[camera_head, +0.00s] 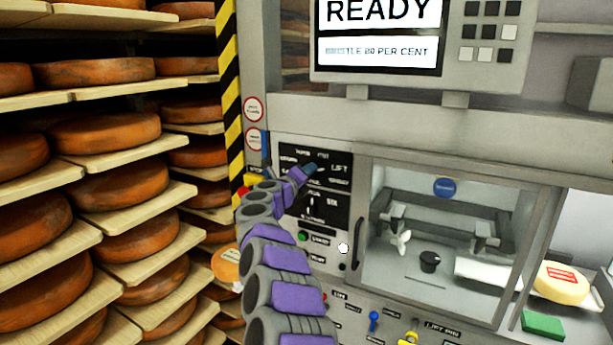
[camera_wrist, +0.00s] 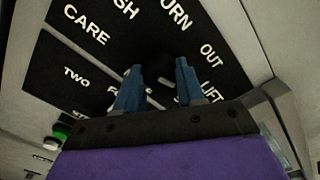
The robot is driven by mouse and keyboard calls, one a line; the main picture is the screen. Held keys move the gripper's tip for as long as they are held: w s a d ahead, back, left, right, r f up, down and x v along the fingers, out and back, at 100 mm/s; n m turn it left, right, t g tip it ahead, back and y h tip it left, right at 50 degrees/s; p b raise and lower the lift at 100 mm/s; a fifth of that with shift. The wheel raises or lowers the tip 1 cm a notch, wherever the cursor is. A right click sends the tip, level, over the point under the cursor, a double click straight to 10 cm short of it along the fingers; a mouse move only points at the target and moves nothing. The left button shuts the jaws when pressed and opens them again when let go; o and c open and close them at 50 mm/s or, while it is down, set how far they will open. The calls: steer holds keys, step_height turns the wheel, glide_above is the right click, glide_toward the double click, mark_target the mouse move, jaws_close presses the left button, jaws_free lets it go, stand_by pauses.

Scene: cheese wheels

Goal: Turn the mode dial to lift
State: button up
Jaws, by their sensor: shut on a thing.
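The mode dial (camera_wrist: 156,66) is a dark knob on a black label panel (camera_head: 318,158). It is hard to make out against the panel, and its pointer cannot be read. In the wrist view the words CARE, OUT and LIFT stand around it, with others partly cut off. In the head view the fingers hide the dial.
A second black panel (camera_head: 323,208) with a switch lies just below. A green button (camera_head: 303,237) and a door handle (camera_head: 357,243) are near my arm. A glass-fronted chamber (camera_head: 445,235) is at right, a READY screen (camera_head: 380,50) above, cheese shelves (camera_head: 130,165) at left.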

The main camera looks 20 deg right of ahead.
steer(key=o, duration=0.9)
steer(key=shift+w+a+f, duration=0.1)
steer(key=shift+w+f, duration=0.1)
steer(key=shift+f, duration=0.1)
steer(key=shift+o, duration=0.6)
steer(key=shift+r, duration=0.15)
steer(key=shift+s, duration=0.1)
steer(key=v, duration=1.7)
steer(key=shift+a, duration=0.25)
steer(key=shift+s, duration=0.1)
